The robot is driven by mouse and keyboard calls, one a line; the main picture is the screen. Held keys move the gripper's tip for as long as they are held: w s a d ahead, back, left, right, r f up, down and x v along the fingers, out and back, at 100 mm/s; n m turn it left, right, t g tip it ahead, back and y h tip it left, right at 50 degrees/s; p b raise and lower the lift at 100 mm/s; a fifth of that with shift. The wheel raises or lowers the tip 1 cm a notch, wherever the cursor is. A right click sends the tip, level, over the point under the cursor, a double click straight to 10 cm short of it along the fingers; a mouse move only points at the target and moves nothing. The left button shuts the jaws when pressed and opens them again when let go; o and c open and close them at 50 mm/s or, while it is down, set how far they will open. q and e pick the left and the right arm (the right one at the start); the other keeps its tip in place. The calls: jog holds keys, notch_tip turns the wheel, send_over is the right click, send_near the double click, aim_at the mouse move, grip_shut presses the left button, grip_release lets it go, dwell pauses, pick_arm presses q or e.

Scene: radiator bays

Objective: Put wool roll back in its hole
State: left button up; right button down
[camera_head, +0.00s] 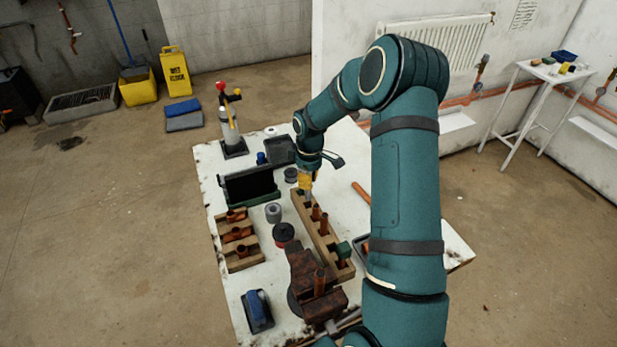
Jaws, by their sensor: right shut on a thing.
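My right gripper (309,166) points down over the far end of the long wooden rack (332,249). It is shut on a small upright piece, yellow above and grey below, which I take for the wool roll (306,184). The roll's lower end is at the rack's far end. I cannot tell whether it is inside a hole or just above it. The rack also holds copper pieces (323,224) and a green block (343,250) near its close end. My left gripper is not in view.
On the white table, a grey roll (273,212), a red-and-black reel (284,235) and a rusty vise (313,285) stand left of the rack. A wooden holder with copper fittings (238,240) and a dark open box (250,186) lie further left. A copper-coloured handle (361,192) lies to the right.

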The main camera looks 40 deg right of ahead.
aim_at(308, 194)
jog(key=shift+f, duration=0.7)
jog(key=shift+b, duration=0.3)
jog(key=shift+f+b, duration=0.3)
jog(key=shift+f, duration=0.3)
jog(key=shift+f, duration=0.1)
jog(key=shift+f+b, duration=0.95)
jog(key=shift+f, duration=0.3)
jog(key=shift+f, duration=0.15)
jog(key=shift+f+b, duration=0.3)
jog(key=shift+f, duration=0.05)
jog(key=c, duration=1)
grip_release()
